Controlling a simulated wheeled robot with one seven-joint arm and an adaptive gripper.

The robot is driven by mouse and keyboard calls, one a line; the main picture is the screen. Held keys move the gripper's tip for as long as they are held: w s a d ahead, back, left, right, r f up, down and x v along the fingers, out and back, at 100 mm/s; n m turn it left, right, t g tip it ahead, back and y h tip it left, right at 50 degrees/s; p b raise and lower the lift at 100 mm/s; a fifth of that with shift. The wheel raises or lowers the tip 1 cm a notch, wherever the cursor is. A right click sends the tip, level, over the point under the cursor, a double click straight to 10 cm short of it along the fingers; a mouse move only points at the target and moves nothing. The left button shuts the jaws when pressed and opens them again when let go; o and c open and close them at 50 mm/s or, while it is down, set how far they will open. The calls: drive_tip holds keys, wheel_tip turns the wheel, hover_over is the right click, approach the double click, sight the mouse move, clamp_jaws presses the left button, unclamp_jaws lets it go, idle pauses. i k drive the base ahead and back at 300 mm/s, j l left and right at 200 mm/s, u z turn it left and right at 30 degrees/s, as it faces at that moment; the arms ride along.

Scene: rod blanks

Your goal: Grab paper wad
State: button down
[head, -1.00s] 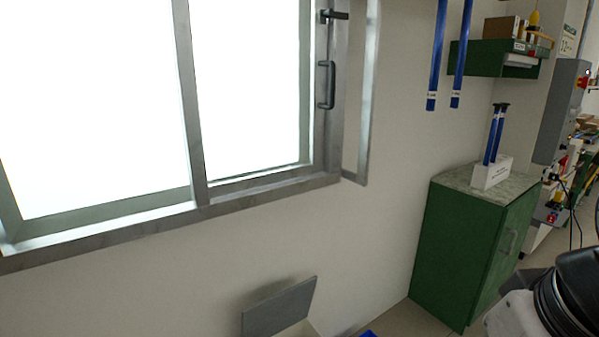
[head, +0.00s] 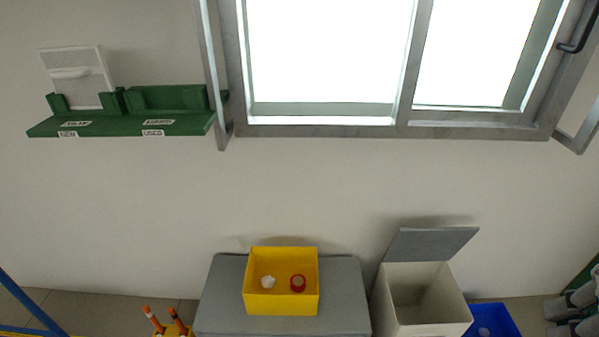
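A small white paper wad (head: 268,282) lies inside a yellow bin (head: 282,305), on its left side. A red round object with a pale middle (head: 298,283) lies in the same bin, to the right of the wad and apart from it. The yellow bin stands on a grey top (head: 225,300) against the wall. Grey and dark parts at the right edge seem to be my own arm. My gripper's fingers cannot be made out in the head view.
A white box with its grey lid raised (head: 425,325) stands right of the grey top, with a blue container (head: 492,322) beside it. Orange-tipped items (head: 165,320) stand at lower left. A green shelf (head: 125,122) hangs on the wall near the window (head: 330,60).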

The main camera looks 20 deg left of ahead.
sight(267, 282)
drive_tip(key=u, duration=1.05)
drive_tip(key=i, duration=0.5)
drive_tip(key=k, duration=0.65)
drive_tip(key=i+l, duration=0.1)
drive_tip(key=i, duration=0.2)
drive_tip(key=i+u, duration=0.1)
drive_tip(key=i, duration=0.2)
